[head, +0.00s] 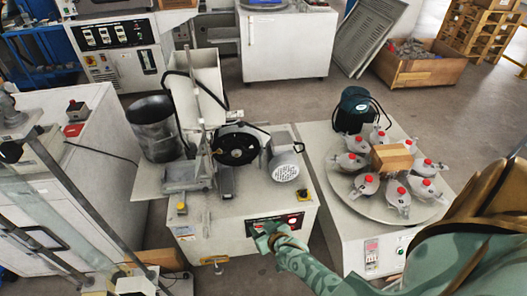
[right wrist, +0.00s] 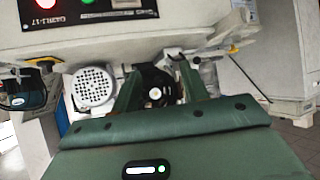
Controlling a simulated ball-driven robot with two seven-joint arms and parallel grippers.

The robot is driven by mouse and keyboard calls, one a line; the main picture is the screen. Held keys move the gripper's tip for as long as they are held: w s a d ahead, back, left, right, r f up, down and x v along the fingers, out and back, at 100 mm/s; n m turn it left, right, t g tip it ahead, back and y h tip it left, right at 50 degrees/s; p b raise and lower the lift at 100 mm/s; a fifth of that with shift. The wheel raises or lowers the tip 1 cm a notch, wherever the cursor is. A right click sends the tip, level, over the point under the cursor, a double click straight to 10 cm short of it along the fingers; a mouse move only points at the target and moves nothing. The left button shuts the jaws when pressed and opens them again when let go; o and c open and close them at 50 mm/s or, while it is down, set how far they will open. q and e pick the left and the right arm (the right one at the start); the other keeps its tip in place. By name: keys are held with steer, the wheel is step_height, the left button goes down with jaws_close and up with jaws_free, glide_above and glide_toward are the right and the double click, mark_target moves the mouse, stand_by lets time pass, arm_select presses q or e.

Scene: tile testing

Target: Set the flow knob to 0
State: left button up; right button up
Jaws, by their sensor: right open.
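The white machine cabinet (head: 210,235) stands in the middle of the head view. Its dark control panel (head: 284,220) is on the front right and carries a red button. My right gripper (head: 266,236) is open close in front of this panel, covering part of it. The right wrist view shows its two green fingers (right wrist: 158,72) spread apart, with nothing held between them. The panel (right wrist: 112,15) lies along the top of that view, with a red and a green light. I cannot make out the flow knob or its setting. My left gripper is not in view.
A black wheel (head: 236,145) and a round grilled motor (head: 285,168) sit on the machine top. To the right, a round table (head: 345,195) carries several grey, red-capped parts and a cardboard box (head: 391,158). A yellow-topped switch (head: 181,208) is on the cabinet's left.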

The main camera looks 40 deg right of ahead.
steer(key=shift+s+a+f, duration=0.1)
steer(key=shift+s+f, duration=0.15)
steer(key=shift+s, duration=0.05)
stand_by(0.4)
